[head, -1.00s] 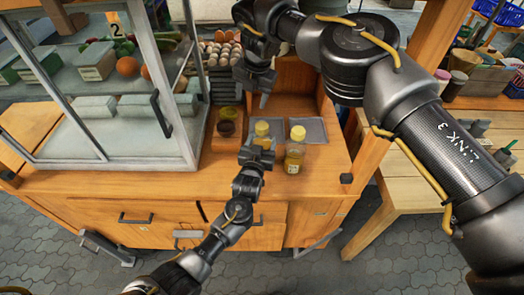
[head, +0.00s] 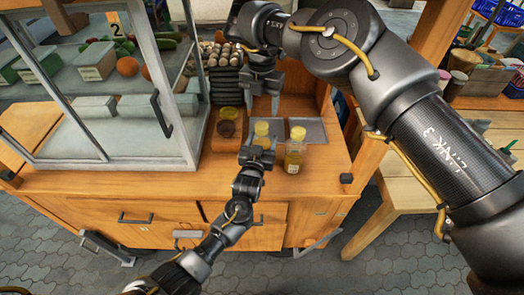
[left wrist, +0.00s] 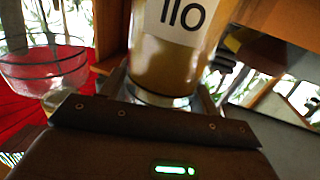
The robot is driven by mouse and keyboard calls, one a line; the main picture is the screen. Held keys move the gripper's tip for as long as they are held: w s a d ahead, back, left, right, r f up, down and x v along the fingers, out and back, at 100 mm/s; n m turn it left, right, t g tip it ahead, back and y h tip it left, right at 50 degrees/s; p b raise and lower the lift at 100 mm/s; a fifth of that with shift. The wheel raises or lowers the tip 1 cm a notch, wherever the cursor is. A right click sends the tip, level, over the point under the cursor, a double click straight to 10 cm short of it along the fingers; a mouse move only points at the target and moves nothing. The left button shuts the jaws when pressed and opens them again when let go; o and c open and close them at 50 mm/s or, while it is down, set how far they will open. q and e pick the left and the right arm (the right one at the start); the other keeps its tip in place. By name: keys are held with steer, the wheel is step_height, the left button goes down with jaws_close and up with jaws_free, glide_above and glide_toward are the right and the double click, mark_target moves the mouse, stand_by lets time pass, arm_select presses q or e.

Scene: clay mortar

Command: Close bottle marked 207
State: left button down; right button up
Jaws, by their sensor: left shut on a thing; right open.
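Two bottles with yellow tops stand on the wooden counter, the left bottle (head: 261,131) and the right bottle (head: 294,155). No number on them can be read in the head view. My left gripper (head: 257,154) is shut on the left bottle from the front. In the left wrist view the held bottle (left wrist: 172,62) has a white label that appears to read 110. No 207 marking is readable. My right gripper (head: 264,102) is open and empty, pointing down above and behind the left bottle. Whether the yellow tops are fully seated cannot be told.
A small wooden board (head: 216,144) left of the bottles holds a dark round item (head: 227,129) and a yellowish one (head: 228,113). A grey mat (head: 315,130) lies behind the right bottle. A glass display case (head: 110,90) bounds the left. A glass bowl (left wrist: 45,70) shows in the left wrist view.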

mark_target(262, 125)
step_height(262, 125, down, 8)
steer(key=shift+r, duration=0.2)
stand_by(0.3)
steer(key=c, duration=1)
steer(key=shift+c, duration=0.2)
steer(key=o, duration=1.1)
steer(key=shift+o, duration=0.2)
steer(key=shift+r, duration=0.15)
steer(key=shift+r, duration=3.6)
